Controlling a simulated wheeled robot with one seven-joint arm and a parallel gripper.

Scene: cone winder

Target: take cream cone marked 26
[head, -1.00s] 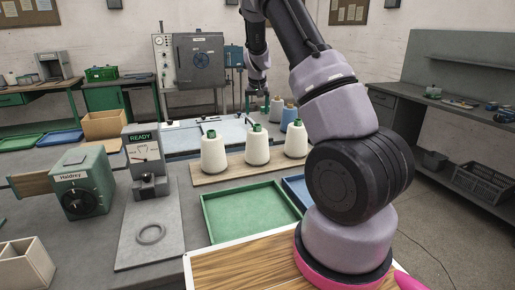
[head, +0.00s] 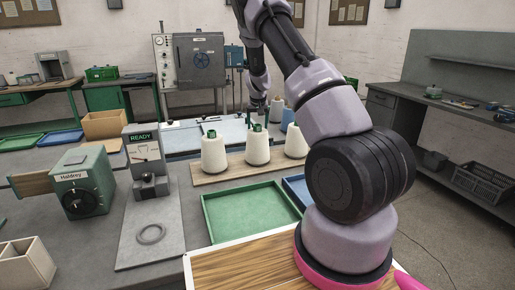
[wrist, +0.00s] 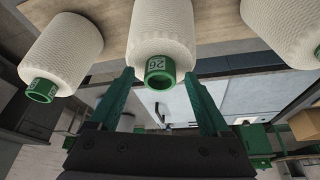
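The cream cone marked 26 (wrist: 162,30) is in the middle of the wrist view, its green tube end (wrist: 160,70) pointing at my gripper. The middle cream cone (head: 257,151) in the head view appears to be the same one, standing upright on a wooden board. My gripper (wrist: 158,76) is open, with one green finger on each side of the tube end. In the head view my gripper (head: 257,117) is just above the middle cone. I cannot tell whether the fingers touch the tube.
A cream cone stands on each side, left (head: 214,156) and right (head: 296,142), on the wooden board (head: 235,170). More cones stand behind, one blue (head: 288,117). An empty green tray (head: 250,212) lies in front. A grey device reading READY (head: 144,150) is at left.

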